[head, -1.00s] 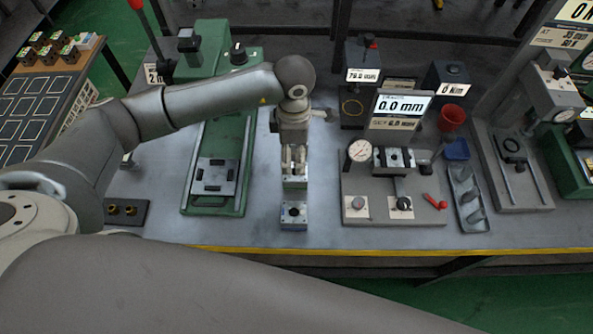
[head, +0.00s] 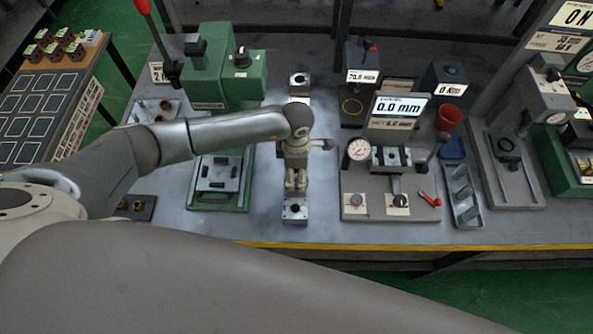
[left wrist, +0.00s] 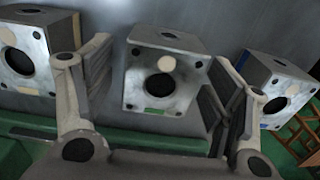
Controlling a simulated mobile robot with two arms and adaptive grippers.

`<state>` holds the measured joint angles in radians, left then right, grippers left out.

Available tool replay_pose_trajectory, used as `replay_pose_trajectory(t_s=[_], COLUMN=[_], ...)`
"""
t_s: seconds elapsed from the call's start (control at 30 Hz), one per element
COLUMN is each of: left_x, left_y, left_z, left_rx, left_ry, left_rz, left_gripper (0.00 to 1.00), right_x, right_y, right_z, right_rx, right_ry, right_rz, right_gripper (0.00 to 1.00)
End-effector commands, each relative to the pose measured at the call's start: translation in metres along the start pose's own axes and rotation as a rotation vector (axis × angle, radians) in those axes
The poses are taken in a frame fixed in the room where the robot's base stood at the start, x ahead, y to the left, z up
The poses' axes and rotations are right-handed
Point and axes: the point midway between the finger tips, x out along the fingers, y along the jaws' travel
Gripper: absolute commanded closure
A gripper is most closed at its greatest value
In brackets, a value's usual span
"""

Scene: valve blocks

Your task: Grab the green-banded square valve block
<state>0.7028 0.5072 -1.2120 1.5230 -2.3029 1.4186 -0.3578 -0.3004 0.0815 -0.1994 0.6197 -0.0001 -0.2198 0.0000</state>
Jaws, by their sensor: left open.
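In the left wrist view the green-banded square valve block (left wrist: 162,78) is in the middle of a row. It is a grey metal block with a round dark hole and a green strip low on its face. My left gripper (left wrist: 160,72) is open, with a finger on each side of this block in the picture; I cannot tell whether they touch it. In the head view my left gripper (head: 297,183) points down just behind a front block (head: 294,208), whose band is not clear. My arm may hide another block there. My right gripper is not in view.
The left wrist view shows a yellow-banded block (left wrist: 35,58) on the left and a blue-banded block (left wrist: 272,90) on the right. In the head view another block (head: 299,82) stands behind my arm. A green press (head: 218,185) and a gauge plate (head: 375,205) flank the row.

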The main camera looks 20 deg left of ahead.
Motion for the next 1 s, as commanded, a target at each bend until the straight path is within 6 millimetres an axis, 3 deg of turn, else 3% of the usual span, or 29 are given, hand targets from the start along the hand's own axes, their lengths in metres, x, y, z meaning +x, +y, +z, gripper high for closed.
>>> replay_pose_trajectory(t_s=[0.07,0.53,1.0], left_x=[-0.0001,-0.0005,-0.0099], left_y=[-0.0001,0.0,0.0014], left_z=[0.0001,0.0001,0.0012], left_rx=[0.0,0.0,0.0], left_ry=[0.0,0.0,-0.004], left_rz=[0.0,0.0,0.004], left_gripper=[0.27,0.87,0.87], right_x=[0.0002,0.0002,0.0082], right_y=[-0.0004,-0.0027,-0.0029], right_z=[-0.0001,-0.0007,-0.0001], right_rx=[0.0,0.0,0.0], right_ry=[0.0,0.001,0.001], right_rz=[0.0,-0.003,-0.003], right_gripper=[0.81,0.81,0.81])
